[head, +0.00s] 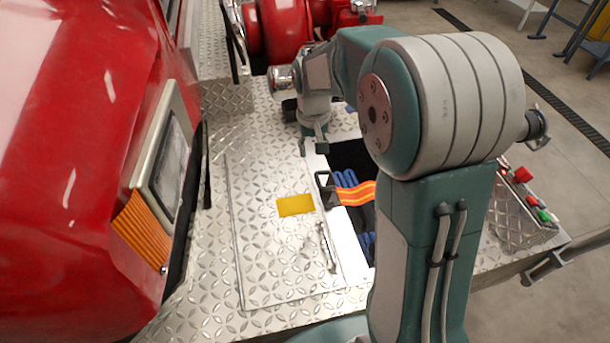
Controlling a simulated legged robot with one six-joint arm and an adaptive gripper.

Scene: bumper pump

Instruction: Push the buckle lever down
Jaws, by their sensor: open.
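A black buckle-like piece (324,186) stands at the edge of an opening in the diamond-plate bumper, by the end of an orange strap (356,194). I take it for the buckle lever; it looks raised, but its exact angle is hard to tell. My gripper (313,147) is open and points down over the plate, just beyond the black piece in the picture and apart from it. Nothing shows between its fingers. My own arm hides the right part of the opening.
Blue folded hose (346,179) lies in the opening. A plate lid (265,255) with a yellow label (296,205) and a slim metal latch (328,250) lies left of it. The red truck body (70,130) is at left, a red pump (285,30) behind, a button panel (524,205) at right.

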